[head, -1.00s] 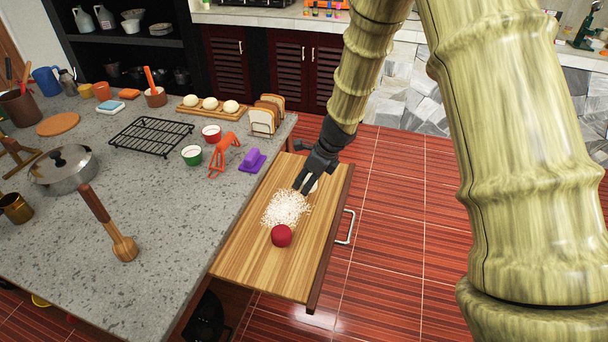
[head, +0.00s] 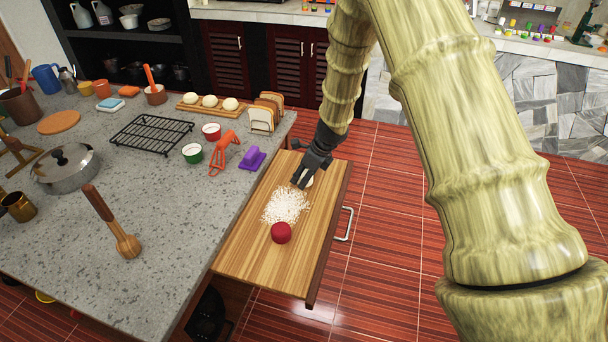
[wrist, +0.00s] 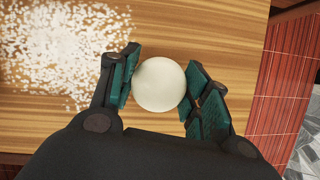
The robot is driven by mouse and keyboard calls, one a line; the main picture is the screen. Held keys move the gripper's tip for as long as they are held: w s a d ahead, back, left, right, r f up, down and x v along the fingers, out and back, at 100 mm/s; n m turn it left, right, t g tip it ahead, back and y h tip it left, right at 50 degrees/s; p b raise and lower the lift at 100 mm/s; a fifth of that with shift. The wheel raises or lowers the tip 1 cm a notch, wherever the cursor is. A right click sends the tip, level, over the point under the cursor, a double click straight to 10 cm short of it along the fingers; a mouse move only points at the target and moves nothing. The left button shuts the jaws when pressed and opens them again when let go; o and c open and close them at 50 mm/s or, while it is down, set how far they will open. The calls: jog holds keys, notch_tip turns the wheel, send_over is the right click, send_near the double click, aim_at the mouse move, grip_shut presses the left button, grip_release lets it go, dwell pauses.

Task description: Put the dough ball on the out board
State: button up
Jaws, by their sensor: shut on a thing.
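A pale round dough ball (wrist: 158,84) sits between the two green-padded fingers of my gripper (wrist: 160,62) in the wrist view. My gripper is shut on it. In the head view my gripper (head: 303,180) is over the far part of the striped wooden pull-out board (head: 265,265), and only a sliver of the ball (head: 310,181) shows beside the fingers. I cannot tell whether the ball touches the board. Three more dough balls (head: 209,101) sit in a row on a narrow wooden board (head: 186,106) at the back of the counter.
The board's near part is clear. A purple tool (head: 252,158), orange stand (head: 224,153), toast rack (head: 264,118) and black wire rack (head: 151,134) stand on the stone counter.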

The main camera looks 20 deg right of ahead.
jog(key=o, duration=1)
jog(key=shift+f, duration=0.15)
jog(key=shift+o, duration=0.2)
jog(key=v, duration=1.2)
jog(key=shift+b, duration=0.45)
